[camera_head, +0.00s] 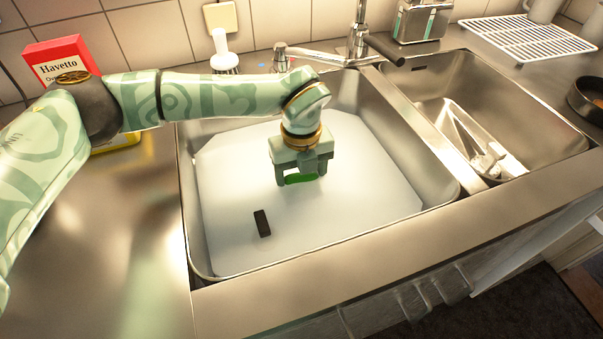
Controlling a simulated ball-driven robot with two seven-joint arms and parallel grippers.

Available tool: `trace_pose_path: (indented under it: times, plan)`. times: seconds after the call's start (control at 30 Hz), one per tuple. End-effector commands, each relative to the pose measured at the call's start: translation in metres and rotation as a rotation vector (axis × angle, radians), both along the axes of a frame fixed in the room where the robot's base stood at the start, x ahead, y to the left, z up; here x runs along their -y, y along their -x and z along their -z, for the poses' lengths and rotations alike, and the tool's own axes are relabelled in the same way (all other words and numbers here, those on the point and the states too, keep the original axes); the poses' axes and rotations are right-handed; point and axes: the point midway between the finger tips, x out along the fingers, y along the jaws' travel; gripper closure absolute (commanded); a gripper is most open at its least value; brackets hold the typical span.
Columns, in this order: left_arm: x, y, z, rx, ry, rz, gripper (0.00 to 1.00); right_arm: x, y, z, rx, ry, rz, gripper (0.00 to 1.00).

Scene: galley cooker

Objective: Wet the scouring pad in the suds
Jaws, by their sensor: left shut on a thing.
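My left gripper (301,177) is shut on a green scouring pad (300,180) over the left sink basin (188,215). The pad shows as a green strip between the fingertips. It is at or just above the pale, whitish suds (345,205) that cover the basin; I cannot tell if it touches them. My left arm reaches in from the left across the counter and the basin. My right gripper is not in view.
A small dark block (262,223) lies in the suds at front left. The tap (358,40) rises behind the basins. The right basin (535,120) holds a few light items. A red box (62,60) stands behind my arm.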

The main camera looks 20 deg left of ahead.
Motion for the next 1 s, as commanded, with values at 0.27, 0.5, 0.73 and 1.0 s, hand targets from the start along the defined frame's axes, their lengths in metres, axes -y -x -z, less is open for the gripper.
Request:
trace_pose_path:
  times: [0.27, 0.5, 0.73, 1.0]
  plan:
    - [0.0001, 0.0001, 0.0011, -0.001, 0.001, 0.0, 0.52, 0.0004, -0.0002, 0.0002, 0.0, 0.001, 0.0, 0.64]
    - [0.0, 0.0001, 0.0041, 0.0, 0.0, 0.0, 0.52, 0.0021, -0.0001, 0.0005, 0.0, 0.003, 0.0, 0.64]
    - [0.0, 0.0001, 0.0068, 0.0, 0.0, 0.0, 0.52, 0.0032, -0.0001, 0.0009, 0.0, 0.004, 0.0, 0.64]
    - [0.0, 0.0, 0.01, 0.0, 0.0, 0.0, 0.52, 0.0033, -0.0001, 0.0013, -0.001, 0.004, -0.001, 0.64]
